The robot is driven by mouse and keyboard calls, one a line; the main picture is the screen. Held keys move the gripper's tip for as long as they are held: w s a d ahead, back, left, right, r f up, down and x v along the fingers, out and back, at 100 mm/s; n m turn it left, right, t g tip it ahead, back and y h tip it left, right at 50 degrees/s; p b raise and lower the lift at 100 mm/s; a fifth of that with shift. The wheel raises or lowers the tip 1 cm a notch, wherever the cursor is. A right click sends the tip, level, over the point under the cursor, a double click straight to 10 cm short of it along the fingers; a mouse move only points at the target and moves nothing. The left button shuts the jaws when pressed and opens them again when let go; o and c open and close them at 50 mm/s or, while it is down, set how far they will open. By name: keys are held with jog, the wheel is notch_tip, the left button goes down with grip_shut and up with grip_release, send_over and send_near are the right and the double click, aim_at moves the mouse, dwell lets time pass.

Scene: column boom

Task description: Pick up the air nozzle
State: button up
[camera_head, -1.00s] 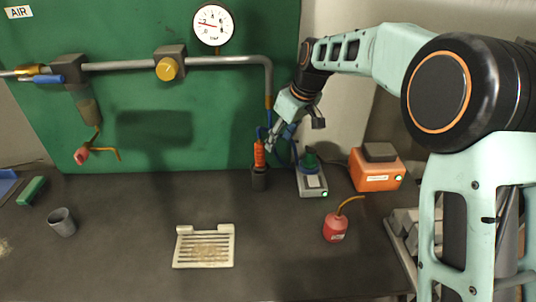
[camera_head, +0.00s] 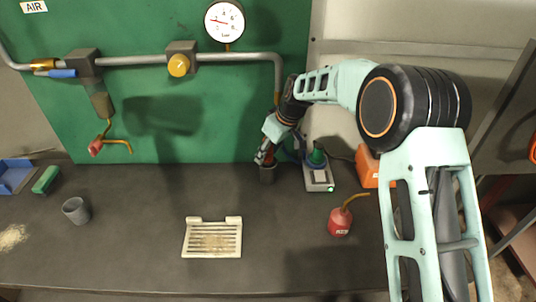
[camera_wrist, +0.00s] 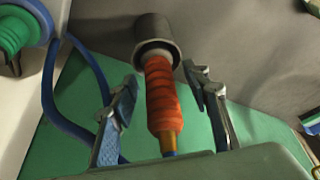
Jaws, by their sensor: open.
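The air nozzle appears to be the orange ribbed grip (camera_wrist: 162,95) with a brass end. It stands in a dark grey cup-shaped holder (camera_wrist: 153,32), which also shows on the bench in the head view (camera_head: 267,175). My gripper (camera_wrist: 164,90) is open, with one finger on each side of the orange grip. Gaps show between the grip and both fingers, so it is not clasped. In the head view my gripper (camera_head: 265,154) is over the holder and hides most of the nozzle.
A blue hose (camera_wrist: 92,65) loops beside the left finger. A grey device with a green top (camera_head: 318,172) stands close to the right of the holder, with an orange box (camera_head: 368,168) beyond. A red oil can (camera_head: 340,222) and white grate (camera_head: 212,238) lie nearer. The green panel (camera_head: 215,120) is behind.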

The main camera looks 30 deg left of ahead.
jog(key=shift+f, duration=0.15)
grip_shut()
dwell(0.4)
